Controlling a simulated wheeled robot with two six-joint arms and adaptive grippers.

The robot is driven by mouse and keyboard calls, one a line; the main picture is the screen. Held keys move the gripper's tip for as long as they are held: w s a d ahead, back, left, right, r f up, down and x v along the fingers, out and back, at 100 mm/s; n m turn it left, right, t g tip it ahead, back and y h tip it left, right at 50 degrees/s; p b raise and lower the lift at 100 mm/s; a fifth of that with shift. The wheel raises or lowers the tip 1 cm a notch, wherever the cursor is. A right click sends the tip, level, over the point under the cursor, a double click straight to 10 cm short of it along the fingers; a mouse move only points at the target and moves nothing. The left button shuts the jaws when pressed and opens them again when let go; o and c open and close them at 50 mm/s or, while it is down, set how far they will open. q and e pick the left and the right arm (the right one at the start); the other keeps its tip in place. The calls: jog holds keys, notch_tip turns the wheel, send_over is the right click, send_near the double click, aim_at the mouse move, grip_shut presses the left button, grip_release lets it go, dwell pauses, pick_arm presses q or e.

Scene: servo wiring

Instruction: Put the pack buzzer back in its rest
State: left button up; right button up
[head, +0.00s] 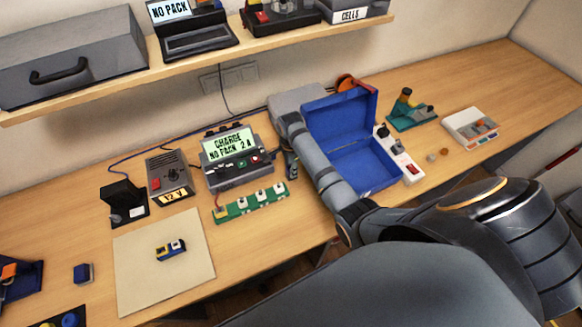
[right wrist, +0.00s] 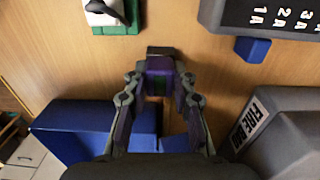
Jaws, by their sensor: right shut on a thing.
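My right gripper (head: 291,166) points down at the bench between the charger and the open blue case, and its fingers show in the right wrist view (right wrist: 160,85). It is shut on a small dark block with a purple-looking face (right wrist: 159,66), which I take to be the pack buzzer. In the head view the block is too small and covered to make out. I cannot tell whether it touches the bench. I cannot identify the buzzer's rest for sure. My left gripper is not in view.
The charger (head: 236,160) and green connector board (head: 250,203) lie left of the gripper. The open blue case (head: 367,165) is close on its right. A grey "FIRE BAG" box (right wrist: 275,115) is close by. A pale mat (head: 140,280) bears a blue-yellow item (head: 171,250).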

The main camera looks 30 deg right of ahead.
jog(key=o, duration=1.1)
notch_tip(320, 180, up, 12)
dwell(0.4)
